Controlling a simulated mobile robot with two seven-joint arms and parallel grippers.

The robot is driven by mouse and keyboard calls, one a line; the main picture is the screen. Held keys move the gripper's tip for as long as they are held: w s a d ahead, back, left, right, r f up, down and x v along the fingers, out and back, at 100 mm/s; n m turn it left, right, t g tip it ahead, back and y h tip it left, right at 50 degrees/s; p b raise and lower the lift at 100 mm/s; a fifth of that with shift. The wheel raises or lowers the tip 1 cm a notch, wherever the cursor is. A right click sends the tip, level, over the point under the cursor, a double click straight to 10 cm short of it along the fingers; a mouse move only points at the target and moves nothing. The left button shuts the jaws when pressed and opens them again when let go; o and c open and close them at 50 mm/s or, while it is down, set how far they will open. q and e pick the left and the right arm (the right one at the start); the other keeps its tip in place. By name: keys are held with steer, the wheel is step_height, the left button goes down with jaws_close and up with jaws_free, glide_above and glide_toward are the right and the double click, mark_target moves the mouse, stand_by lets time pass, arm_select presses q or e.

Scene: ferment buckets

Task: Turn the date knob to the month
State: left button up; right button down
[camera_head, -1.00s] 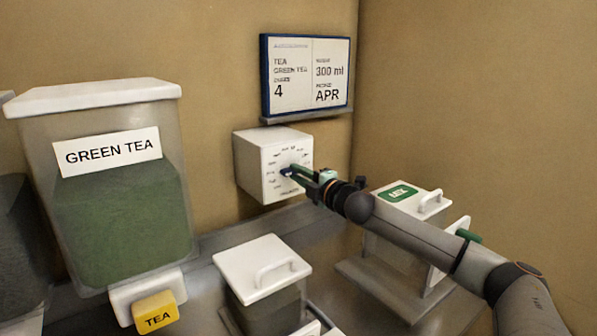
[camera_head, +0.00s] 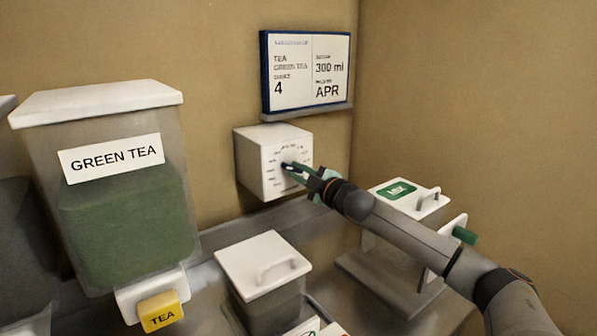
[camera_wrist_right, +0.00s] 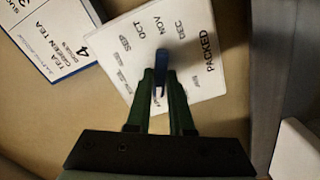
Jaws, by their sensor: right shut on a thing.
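The date knob (camera_wrist_right: 161,62) is a blue bar on the face of the white dial box (camera_head: 262,165), under the wall sign. My right gripper (camera_head: 298,171) is shut on the knob from the front right. In the right wrist view its green fingers (camera_wrist_right: 161,84) stand on either side of the knob. The upper end of the knob lies near the printed NOV and OCT; DEC and PACKED also read clearly, while other months are blurred or hidden. The sign (camera_head: 305,72) shows GREEN TEA, 4, 300 ml and the month APR. My left gripper is out of view.
A large green tea container (camera_head: 120,215) with a yellow TEA tab (camera_head: 160,311) stands at left. A white-lidded bucket (camera_head: 262,266) stands at front centre. The right wall is close.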

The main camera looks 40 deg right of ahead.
steer(key=c, duration=0.8)
jaws_free()
steer(key=shift+s+f+b, duration=0.25)
steer(key=shift+s+b, duration=0.25)
steer(key=shift+s, duration=0.35)
steer(key=s+a, duration=0.1)
steer(key=s, duration=0.9)
steer(key=shift+s+a+r, duration=0.2)
steer(key=shift+s, duration=0.2)
